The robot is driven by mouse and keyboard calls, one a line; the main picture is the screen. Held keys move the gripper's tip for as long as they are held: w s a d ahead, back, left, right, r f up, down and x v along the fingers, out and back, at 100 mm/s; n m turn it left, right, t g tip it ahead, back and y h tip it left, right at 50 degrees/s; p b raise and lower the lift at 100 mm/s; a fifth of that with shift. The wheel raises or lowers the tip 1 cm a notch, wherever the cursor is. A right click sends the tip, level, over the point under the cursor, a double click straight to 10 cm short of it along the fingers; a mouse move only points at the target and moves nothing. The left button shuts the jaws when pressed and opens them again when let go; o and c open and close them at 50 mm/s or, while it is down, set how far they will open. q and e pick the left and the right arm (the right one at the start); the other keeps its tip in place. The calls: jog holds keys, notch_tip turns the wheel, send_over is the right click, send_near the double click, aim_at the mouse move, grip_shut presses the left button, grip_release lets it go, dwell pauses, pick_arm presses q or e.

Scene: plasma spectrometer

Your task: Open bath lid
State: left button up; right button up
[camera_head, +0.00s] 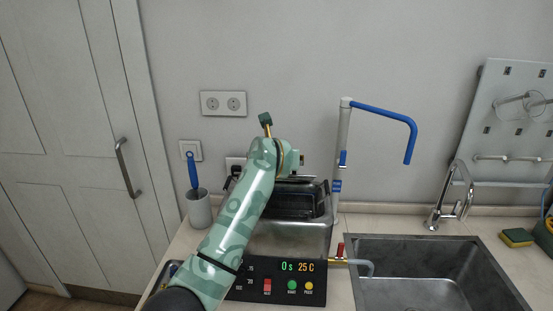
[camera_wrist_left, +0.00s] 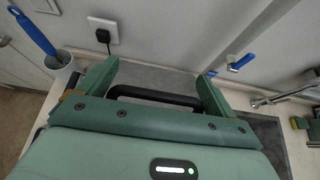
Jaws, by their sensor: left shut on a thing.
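The bath (camera_head: 285,243) is a steel tank with a black control panel (camera_head: 270,285) reading 0 s and 25 C. Its dark lid area (camera_head: 308,204) shows behind my left arm, which covers part of it. I cannot tell how far the lid is raised. In the left wrist view a black bar handle (camera_wrist_left: 155,92) lies between the two green fingers of my left gripper (camera_wrist_left: 157,74), which is shut on it. In the head view the fingers' contact with the handle is hidden by the arm. My right gripper is not in view.
A sink (camera_head: 415,275) with a chrome tap (camera_head: 450,200) is at the right. A cup (camera_head: 199,210) with a blue-handled brush is at the left. Wall sockets (camera_head: 223,103) are behind.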

pick_arm(q)
jog(key=shift+r, duration=0.1)
jog(key=o, duration=1.1)
jog(key=shift+w, duration=0.1)
jog(key=p+v, duration=0.2)
jog(key=v, duration=1.4)
